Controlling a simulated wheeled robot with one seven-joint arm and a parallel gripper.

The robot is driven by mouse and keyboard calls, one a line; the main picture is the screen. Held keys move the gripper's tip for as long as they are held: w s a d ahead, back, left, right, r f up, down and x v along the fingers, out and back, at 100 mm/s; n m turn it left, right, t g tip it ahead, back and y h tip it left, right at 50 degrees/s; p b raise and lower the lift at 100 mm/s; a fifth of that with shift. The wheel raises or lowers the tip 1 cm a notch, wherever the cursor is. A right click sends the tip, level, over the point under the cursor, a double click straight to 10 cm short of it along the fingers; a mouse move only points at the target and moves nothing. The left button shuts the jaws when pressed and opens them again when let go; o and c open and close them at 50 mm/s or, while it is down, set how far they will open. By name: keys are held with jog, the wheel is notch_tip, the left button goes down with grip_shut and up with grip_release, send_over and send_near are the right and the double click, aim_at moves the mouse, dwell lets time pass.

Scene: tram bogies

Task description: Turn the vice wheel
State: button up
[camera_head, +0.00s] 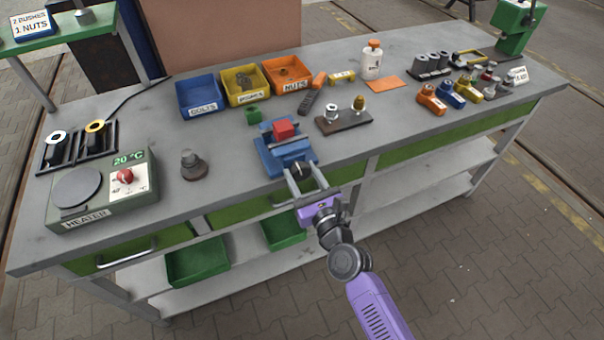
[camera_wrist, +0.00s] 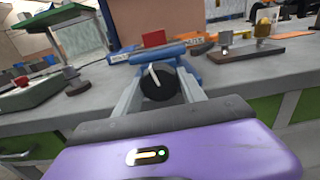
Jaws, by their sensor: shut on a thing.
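The blue vice (camera_head: 285,150) stands at the front edge of the bench, with a red block (camera_head: 284,131) at its top. Its dark wheel (camera_head: 297,170) faces the front and lies between the two fingers of my gripper (camera_head: 305,175). In the wrist view the black wheel (camera_wrist: 159,83) carries a pale line that leans off vertical. A grey finger of my gripper (camera_wrist: 158,95) lies along each side of it, and the gripper is shut on it. The blue vice (camera_wrist: 155,54) and red block (camera_wrist: 154,38) show behind the wheel.
A heater (camera_head: 100,190) stands at the left end of the bench. A dark round part (camera_head: 193,167) stands between heater and vice. Blue, yellow and orange bins (camera_head: 200,95) are behind the vice. A dark plate with two fittings (camera_head: 343,121) lies to its right. Bare bench top surrounds the vice's front.

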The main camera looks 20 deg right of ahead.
jog(key=n, duration=1.4)
jog(key=shift+n, duration=0.4)
jog(key=n, duration=1.1)
jog(key=shift+f+b, duration=0.1)
jog(key=shift+b, duration=0.2)
jog(key=n+b, duration=0.1)
jog(key=n, duration=0.3)
jog(key=shift+n, duration=0.3)
jog(key=n+b, duration=0.1)
jog(key=n, duration=0.4)
jog(key=shift+a, duration=0.1)
jog(key=shift+n, duration=1.8)
